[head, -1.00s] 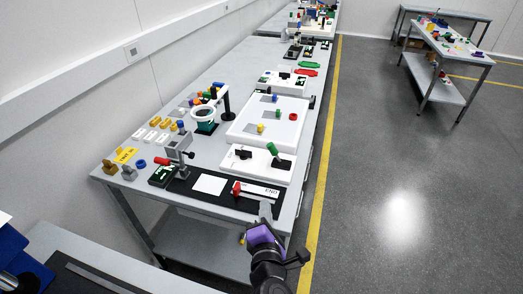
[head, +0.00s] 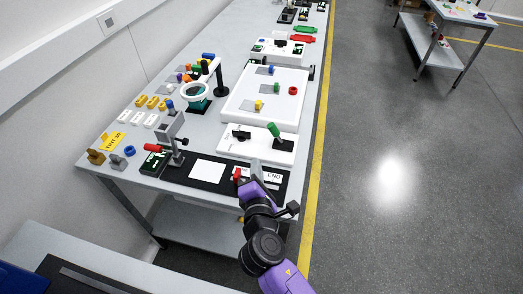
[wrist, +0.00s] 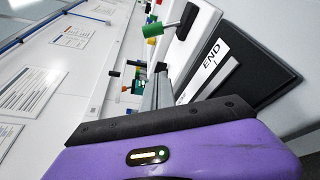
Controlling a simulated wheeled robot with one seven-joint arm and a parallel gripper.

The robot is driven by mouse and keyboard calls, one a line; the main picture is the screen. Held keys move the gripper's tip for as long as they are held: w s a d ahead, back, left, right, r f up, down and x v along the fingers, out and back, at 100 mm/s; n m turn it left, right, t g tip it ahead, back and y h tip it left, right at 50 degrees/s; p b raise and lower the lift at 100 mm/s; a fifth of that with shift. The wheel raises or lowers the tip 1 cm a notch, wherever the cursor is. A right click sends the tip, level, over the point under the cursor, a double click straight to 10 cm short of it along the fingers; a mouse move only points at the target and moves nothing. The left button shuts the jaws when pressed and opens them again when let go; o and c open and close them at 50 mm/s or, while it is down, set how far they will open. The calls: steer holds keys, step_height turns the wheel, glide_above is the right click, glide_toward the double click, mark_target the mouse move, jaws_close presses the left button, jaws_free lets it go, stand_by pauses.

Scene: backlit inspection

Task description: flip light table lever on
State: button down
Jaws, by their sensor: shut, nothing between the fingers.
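A lever with a green handle (head: 273,129) and a black base stands on a white panel (head: 233,150) in the head view. Its handle tilts up and to the left. The lever also shows in the wrist view, with its green handle (wrist: 153,30) near the top. My gripper (head: 256,166) is shut and empty, just in front of the white panel's near edge and apart from the lever. In the wrist view the narrow grey fingers (wrist: 157,92) point toward the bench, below the lever. The fingertips are small and partly unclear.
A large white board (head: 240,101) with coloured knobs lies beyond the panel. A ring magnifier (head: 195,89) stands left.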

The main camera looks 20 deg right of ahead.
mark_target(276, 134)
steer(key=x, duration=0.9)
steer(key=shift+w, duration=0.2)
steer(key=shift+d+r+p, duration=0.35)
steer(key=shift+d+p, duration=0.2)
steer(key=shift+d, duration=0.05)
steer(key=shift+d+r+p, duration=0.35)
steer(key=shift+d+p, duration=0.2)
steer(key=shift+w+d+r+p, duration=0.1)
steer(key=shift+d+p, duration=0.05)
steer(key=shift+d, duration=0.2)
steer(key=shift+w+d+r+p, duration=0.1)
steer(key=shift+d+p, duration=0.05)
steer(key=shift+d, duration=0.2)
